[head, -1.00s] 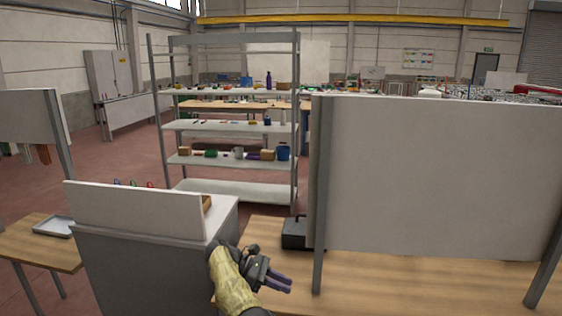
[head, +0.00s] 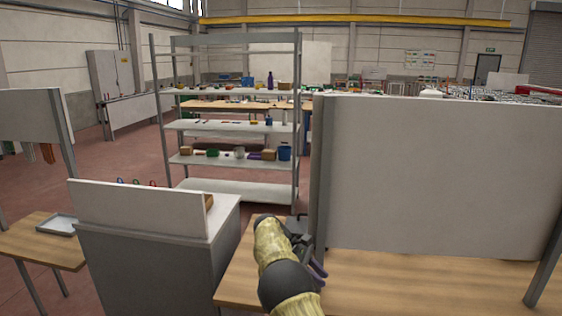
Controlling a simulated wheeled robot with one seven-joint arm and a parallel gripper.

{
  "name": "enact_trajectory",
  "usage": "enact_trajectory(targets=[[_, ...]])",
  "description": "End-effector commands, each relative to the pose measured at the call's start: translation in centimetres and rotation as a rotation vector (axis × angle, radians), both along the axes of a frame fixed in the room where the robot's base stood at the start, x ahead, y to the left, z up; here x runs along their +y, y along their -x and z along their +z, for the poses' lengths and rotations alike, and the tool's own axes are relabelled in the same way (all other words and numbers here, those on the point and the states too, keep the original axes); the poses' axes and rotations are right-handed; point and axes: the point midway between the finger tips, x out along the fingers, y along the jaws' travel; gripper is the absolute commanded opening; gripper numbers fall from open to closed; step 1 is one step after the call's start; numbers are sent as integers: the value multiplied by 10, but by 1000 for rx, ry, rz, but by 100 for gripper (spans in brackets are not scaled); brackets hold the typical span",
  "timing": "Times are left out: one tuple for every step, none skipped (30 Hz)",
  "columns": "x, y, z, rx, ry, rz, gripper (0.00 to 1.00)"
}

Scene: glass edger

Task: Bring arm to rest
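My gripper (head: 318,272) is at the lower middle of the head view, over the wooden workbench (head: 420,285). My arm in its camouflage sleeve hides much of it. Its dark fingers show only in part, and I cannot tell whether they are apart. I see nothing held in the visible part.
A white upright panel (head: 440,180) with grey posts stands on the bench to the right. A grey cabinet (head: 150,265) with a white back panel stands at left. A metal shelf rack (head: 230,190) with several items stands behind. Red floor is open at left.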

Motion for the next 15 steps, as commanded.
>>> enact_trajectory(targets=[[-14, 5, 5, -31, -41, -39, 22], [-19, 8, 5, -51, -63, -57, 22], [-26, 13, 6, -78, -92, -84, 22], [-30, 16, 7, -100, -114, -103, 22], [-34, 20, 7, -119, -138, -122, 22], [-39, 26, 8, -146, -166, -148, 22], [-41, 31, 9, -168, -187, -169, 22], [-44, 36, 9, -189, -210, -189, 22], [-47, 43, 10, -216, -237, -218, 22], [-50, 48, 11, -237, -258, -239, 22], [-51, 54, 11, -257, -279, -262, 22], [-54, 62, 12, -286, -306, -292, 22], [-55, 68, 13, -306, -326, -314, 22], [-56, 75, 13, -326, -346, -337, 22], [-57, 83, 14, -355, -372, -370, 22]])
